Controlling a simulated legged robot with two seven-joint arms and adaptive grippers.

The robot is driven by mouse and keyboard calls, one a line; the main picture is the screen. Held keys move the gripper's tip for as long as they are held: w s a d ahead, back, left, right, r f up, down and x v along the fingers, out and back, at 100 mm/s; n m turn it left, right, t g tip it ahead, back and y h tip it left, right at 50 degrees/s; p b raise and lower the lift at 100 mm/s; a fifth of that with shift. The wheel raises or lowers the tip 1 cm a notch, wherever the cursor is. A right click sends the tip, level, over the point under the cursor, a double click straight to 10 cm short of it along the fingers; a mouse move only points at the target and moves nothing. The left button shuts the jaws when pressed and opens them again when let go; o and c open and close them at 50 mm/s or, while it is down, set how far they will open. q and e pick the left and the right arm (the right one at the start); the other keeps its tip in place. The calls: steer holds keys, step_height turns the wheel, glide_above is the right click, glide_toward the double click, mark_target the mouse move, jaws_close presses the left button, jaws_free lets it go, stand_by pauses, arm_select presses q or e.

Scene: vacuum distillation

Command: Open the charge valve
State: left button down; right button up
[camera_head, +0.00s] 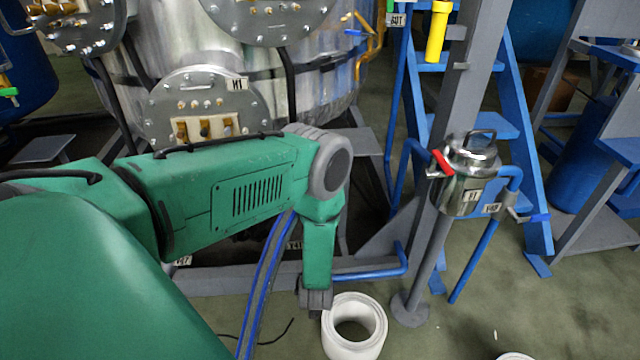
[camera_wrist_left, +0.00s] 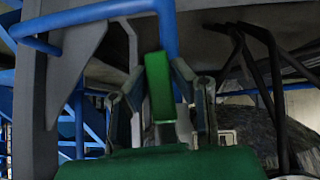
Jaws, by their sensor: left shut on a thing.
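A green lever handle (camera_wrist_left: 160,88) stands upright in the left wrist view, in front of a blue pipe (camera_wrist_left: 168,30). My left gripper (camera_wrist_left: 160,74) has a finger on each side of it and is shut on it. No label is readable on this handle, so I cannot tell from the picture which valve it is. In the head view my green left arm reaches across from the left and bends down near the white ring-shaped container. The handle is hidden there, and the fingers cannot be made out. My right gripper is not in view.
A steel tank (camera_head: 310,80) with flanges stands behind my arm. A white ring-shaped container (camera_head: 372,345) is on the floor. Blue stairs (camera_head: 488,125) and a grey post (camera_head: 460,75) stand right.

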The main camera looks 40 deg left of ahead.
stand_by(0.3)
arm_select(q)
steer(key=c, duration=1.4)
jaws_free()
steer(key=v, duration=1.2)
steer(key=shift+f, duration=0.15)
steer(key=s+d+r+m+g+h+p, duration=0.3)
steer(key=s+r+m+p, duration=0.2)
steer(key=s+r, duration=0.3)
steer(key=s+d+r+m+g+h+p, duration=0.2)
steer(key=s+d+r+m+h+p, duration=0.1)
steer(key=s+r, duration=0.6)
steer(key=s+d+m+p, duration=0.1)
steer(key=m+p, duration=0.1)
steer(key=m, duration=0.1)
steer(key=shift+s+g+p, duration=0.3)
steer(key=shift+g+p, duration=0.05)
steer(key=shift+g, duration=0.05)
